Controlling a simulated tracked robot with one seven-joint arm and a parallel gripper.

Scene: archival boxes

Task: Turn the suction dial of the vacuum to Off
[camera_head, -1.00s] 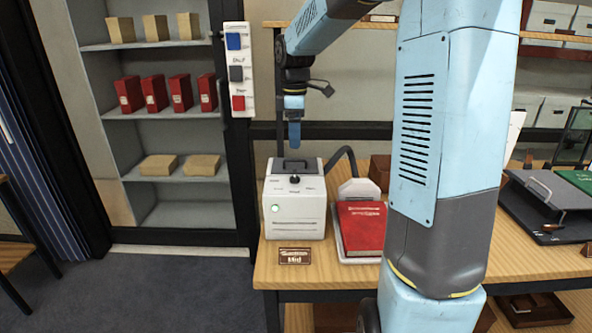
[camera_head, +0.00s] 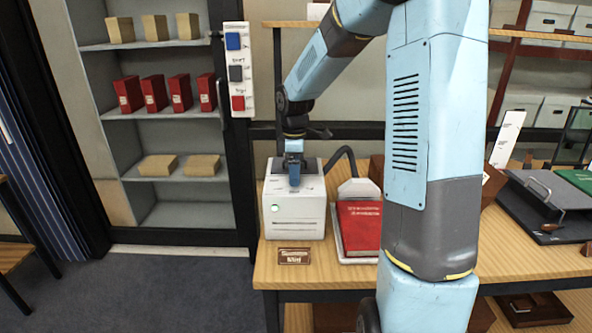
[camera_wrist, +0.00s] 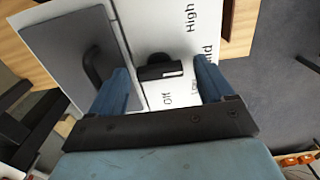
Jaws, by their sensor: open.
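The vacuum (camera_head: 296,217) is a white box with a round pale light on its front, standing at the left end of the wooden table. Its black suction dial (camera_wrist: 160,68) shows in the wrist view on the white top, near the printed words Off, Low, Mid and High; the Low and Mid words are partly hidden. My gripper (camera_wrist: 166,80) is open, with one blue finger on each side of the dial, and I cannot tell whether they touch it. In the head view my gripper (camera_head: 294,182) is lowered over the vacuum's top and hides the dial.
A small plate (camera_head: 294,256) reading Mid lies before the vacuum. A shelf cabinet (camera_head: 165,130) with red binders and tan boxes stands behind left.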

